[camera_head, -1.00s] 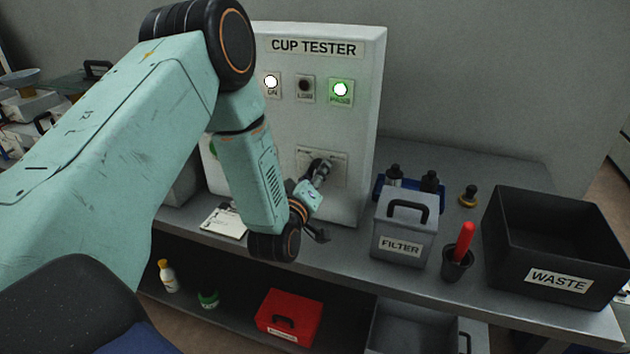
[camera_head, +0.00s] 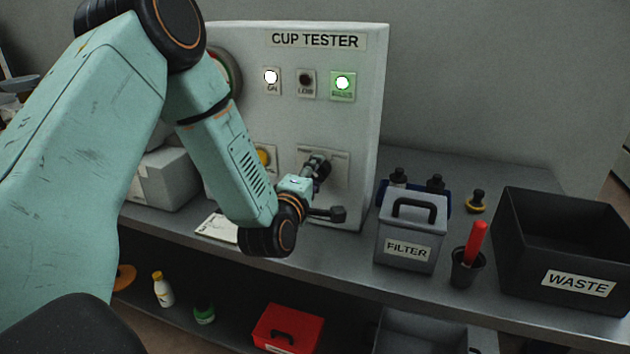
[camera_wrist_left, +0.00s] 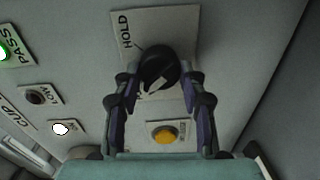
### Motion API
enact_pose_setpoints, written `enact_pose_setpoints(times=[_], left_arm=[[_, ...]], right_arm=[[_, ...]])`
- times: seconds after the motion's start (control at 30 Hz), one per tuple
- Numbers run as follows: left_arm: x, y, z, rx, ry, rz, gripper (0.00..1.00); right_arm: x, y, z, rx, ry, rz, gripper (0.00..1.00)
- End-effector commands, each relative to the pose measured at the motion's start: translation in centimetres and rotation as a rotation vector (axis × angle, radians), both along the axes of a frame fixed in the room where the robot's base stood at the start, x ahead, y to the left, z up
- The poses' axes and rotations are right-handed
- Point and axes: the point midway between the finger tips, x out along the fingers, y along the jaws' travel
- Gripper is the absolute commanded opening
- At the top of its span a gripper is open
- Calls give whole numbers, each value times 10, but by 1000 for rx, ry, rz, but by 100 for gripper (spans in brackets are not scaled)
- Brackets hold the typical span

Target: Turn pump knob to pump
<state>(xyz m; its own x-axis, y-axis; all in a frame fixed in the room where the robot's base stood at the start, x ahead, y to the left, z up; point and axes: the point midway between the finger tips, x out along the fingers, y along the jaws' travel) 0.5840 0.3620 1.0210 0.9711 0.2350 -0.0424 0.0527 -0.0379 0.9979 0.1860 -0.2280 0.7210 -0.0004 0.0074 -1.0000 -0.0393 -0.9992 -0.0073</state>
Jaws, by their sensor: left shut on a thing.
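The white CUP TESTER panel (camera_head: 352,110) stands on the grey bench. My left gripper (camera_head: 318,170) is at a knob low on its front. In the left wrist view the gripper (camera_wrist_left: 157,82) has a finger on each side of the black round knob (camera_wrist_left: 158,66) and is shut on it. The knob has a pale mark on its near side and sits on a plate (camera_wrist_left: 183,28) reading HOLD at one end; the gripper hides other parts of the plate. The green PASS lamp (camera_head: 343,84) and the ON lamp (camera_head: 271,77) are lit; the LOW lamp (camera_head: 306,83) is dark. My right gripper is not in view.
A yellow button (camera_wrist_left: 165,134) is beside the knob, close to one finger. A round gauge (camera_head: 227,75) is partly behind my left arm. Right of the panel stand the FILTER box (camera_head: 404,225), a cup with a red-handled tool (camera_head: 467,265) and the black WASTE bin (camera_head: 598,240).

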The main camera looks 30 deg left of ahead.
Motion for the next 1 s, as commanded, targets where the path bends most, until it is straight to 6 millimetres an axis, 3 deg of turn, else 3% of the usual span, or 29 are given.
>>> enact_pose_setpoints(times=[0.67,0.7,1.0], left_arm=[[0,1,0,-66,-14,2,10],[0,1,0,-66,-14,2,42],[0,0,0,-63,-14,1,64]], right_arm=[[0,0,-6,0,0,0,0],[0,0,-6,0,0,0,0],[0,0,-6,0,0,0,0]])
